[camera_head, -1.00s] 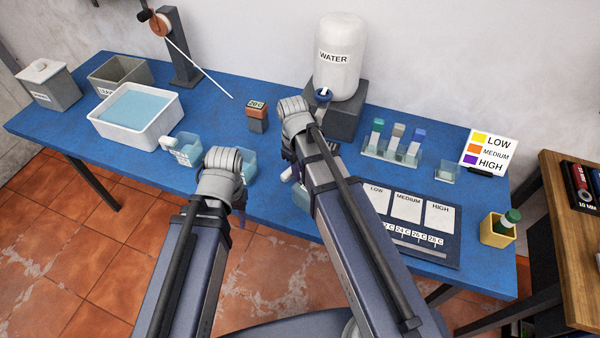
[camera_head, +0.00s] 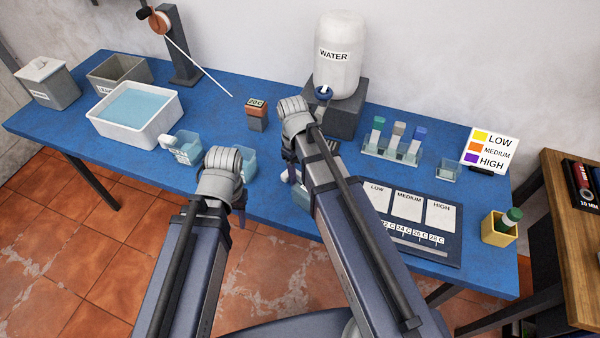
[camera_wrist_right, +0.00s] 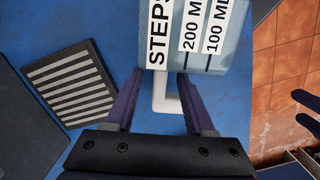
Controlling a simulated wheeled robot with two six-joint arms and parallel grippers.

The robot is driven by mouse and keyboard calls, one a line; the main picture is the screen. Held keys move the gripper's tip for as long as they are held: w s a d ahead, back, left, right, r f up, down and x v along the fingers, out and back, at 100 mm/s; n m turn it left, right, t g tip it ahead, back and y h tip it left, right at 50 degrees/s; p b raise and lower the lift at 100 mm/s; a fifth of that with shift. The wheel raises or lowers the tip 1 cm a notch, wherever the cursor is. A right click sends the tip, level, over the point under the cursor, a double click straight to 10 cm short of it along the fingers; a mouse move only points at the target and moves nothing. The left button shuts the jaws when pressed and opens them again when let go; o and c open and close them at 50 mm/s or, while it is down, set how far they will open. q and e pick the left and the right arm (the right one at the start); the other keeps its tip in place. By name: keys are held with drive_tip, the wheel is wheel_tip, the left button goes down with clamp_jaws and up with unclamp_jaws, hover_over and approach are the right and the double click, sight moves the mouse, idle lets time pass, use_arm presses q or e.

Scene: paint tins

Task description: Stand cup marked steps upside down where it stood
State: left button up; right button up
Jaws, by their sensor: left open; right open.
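The cup marked STEPS (camera_wrist_right: 215,38) is pale blue-grey with white labels, STEPS, 200 ML and 100 ML, and a white handle (camera_wrist_right: 168,100). In the right wrist view, my right gripper (camera_wrist_right: 158,76) is open, with one finger on each side of the handle and gaps showing. In the head view this cup (camera_head: 300,194) is mostly hidden behind my right arm, near the table's front edge. My left gripper (camera_head: 242,216) is open, its fingers mostly hidden behind its wrist, apart from the STEPS cup.
Two other pale blue cups, one left (camera_head: 183,148) and one behind my left wrist (camera_head: 248,163), stand nearby. A water tub (camera_head: 178,112), a water tank (camera_head: 339,75), a vial rack (camera_head: 392,157) and a card board (camera_head: 450,245) surround the work area. A striped pad (camera_wrist_right: 70,82) lies beside the cup.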

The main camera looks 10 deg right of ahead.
drive_tip(key=shift+r, duration=0.15)
drive_tip(key=r+p, duration=0.7)
drive_tip(key=shift+w+a+r+p, duration=0.25)
drive_tip(key=shift+w+r+p, duration=0.05)
drive_tip(key=shift+w+p, duration=0.1)
drive_tip(key=s+a+m, duration=0.2)
drive_tip(key=s+a, duration=0.6)
drive_tip(key=s, duration=0.3)
drive_tip(key=shift+m+t+h, duration=0.3)
drive_tip(key=shift+m+t, duration=0.1)
drive_tip(key=shift+s, duration=0.1)
